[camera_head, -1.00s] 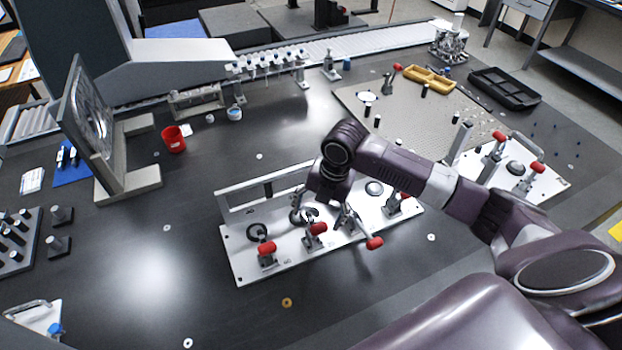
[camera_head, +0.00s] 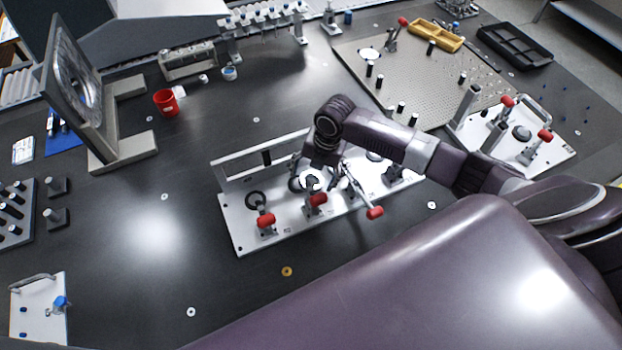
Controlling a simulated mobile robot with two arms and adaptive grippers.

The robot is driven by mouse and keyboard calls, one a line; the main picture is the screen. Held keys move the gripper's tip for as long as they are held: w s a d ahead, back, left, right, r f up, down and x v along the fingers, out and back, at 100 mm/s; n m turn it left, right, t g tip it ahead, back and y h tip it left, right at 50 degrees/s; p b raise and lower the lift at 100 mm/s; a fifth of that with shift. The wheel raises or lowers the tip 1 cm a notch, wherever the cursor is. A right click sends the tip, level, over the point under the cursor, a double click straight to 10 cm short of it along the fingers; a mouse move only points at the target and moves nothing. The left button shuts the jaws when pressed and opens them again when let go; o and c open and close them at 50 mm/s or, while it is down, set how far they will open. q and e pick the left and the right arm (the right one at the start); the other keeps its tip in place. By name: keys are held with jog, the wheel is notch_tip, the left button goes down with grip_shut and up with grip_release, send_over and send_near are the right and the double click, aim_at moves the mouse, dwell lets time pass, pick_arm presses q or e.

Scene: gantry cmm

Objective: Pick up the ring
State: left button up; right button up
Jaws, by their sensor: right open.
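A white fixture plate (camera_head: 240,232) lies on the dark table with red-handled toggle clamps on it. A black ring (camera_head: 256,200) lies at its left end, beside the left clamp (camera_head: 266,221). A second, bright round ring-like part (camera_head: 312,180) sits mid-plate, partly covered by my right gripper (camera_head: 309,183). My right arm reaches in from the right and its gripper points down there, open. I cannot tell whether its fingers touch that part. The pictures do not settle which ring is the task's. My left gripper is not in view.
A brass washer (camera_head: 287,271) and white washers (camera_head: 191,312) lie loose on the table. A red cup (camera_head: 166,102) and a tilted framed disc (camera_head: 78,85) stand at the left. A perforated plate (camera_head: 425,75) lies at the upper right. The table left of the fixture is mostly clear.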

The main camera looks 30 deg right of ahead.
jog(key=shift+f, duration=0.15)
jog(key=shift+w, duration=0.1)
jog(key=c, duration=1.8)
